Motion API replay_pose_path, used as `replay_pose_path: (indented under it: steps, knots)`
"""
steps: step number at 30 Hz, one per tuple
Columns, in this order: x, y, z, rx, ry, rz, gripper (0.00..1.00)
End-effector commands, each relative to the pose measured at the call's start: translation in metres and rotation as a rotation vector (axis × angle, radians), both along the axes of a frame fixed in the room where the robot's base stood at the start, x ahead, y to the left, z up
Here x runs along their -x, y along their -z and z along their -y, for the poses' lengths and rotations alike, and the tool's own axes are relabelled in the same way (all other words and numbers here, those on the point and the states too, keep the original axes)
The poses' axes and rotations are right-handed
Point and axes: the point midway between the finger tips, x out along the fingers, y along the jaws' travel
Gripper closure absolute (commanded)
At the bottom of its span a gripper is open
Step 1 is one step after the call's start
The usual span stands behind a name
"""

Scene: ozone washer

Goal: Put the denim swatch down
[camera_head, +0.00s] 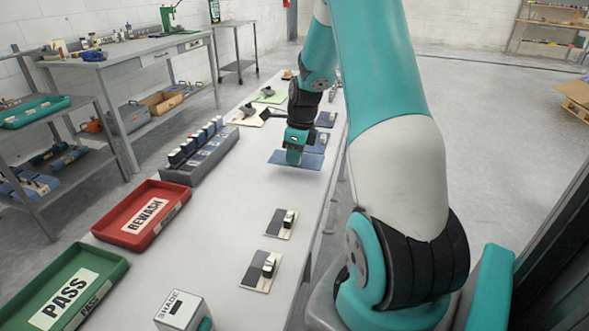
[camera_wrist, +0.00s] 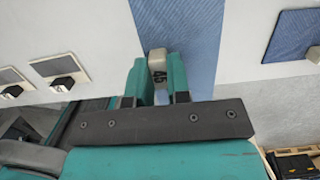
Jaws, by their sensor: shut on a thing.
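The denim swatch (camera_head: 283,156) is a flat blue rectangle under my gripper (camera_head: 294,158), over the long white table. In the wrist view the swatch (camera_wrist: 192,35) reaches up and away from the fingers, with a fine blue weave. My gripper (camera_wrist: 158,88) is shut on the swatch's pale upright tab (camera_wrist: 157,62), marked "45". The swatch lies roughly level. I cannot tell whether it touches the table or hangs just above it.
More blue swatches (camera_head: 326,119) lie beyond my gripper, and two grey-and-cream swatches (camera_head: 272,232) lie nearer. A dark rack (camera_head: 180,174), a red REWASH tray (camera_head: 106,232), a green PASS tray (camera_head: 29,311) and a SHADE box (camera_head: 181,309) stand on the table. Its middle is clear.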

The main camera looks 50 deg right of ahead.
Motion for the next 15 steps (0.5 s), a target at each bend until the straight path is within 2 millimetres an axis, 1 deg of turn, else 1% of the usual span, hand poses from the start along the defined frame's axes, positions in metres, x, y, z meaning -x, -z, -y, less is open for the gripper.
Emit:
replay_pose_path:
  steps: [5,10,15]
  knots:
    - [0.001,0.017,-0.001,-0.002,0.000,-0.003,1.00]
    - [0.001,0.043,-0.001,-0.002,0.000,-0.003,1.00]
    - [0.000,0.045,0.000,0.001,-0.001,0.000,1.00]
